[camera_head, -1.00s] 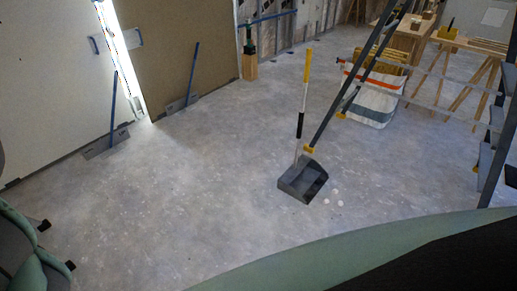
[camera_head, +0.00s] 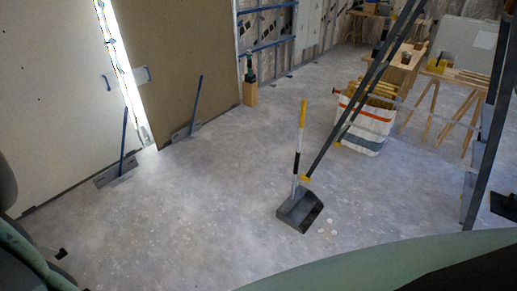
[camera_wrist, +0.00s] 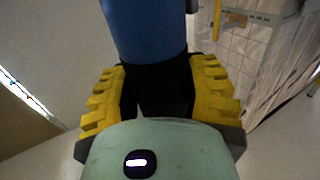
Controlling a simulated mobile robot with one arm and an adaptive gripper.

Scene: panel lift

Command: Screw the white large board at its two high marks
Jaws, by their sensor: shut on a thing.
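The white large board (camera_head: 62,75) stands upright at the left of the head view, with its top cut off by the frame. A few tiny dark dots show on it, but I cannot tell which are the high marks. A blue-handled foot lever (camera_head: 122,162) stands at its bottom edge. In the wrist view, the yellow ridged fingers of my gripper (camera_wrist: 159,90) are shut on a thick blue cylindrical object (camera_wrist: 146,28). The object's far end is out of frame, and it is apart from the board as far as I can see.
A brown board (camera_head: 178,65) stands right of the white one, across a bright gap. A long-handled dustpan (camera_head: 300,208) stands on the open floor. A ladder (camera_head: 485,125), a striped bag (camera_head: 362,125) and sawhorses are at the right. A pale gridded surface (camera_wrist: 240,52) is close in the wrist view.

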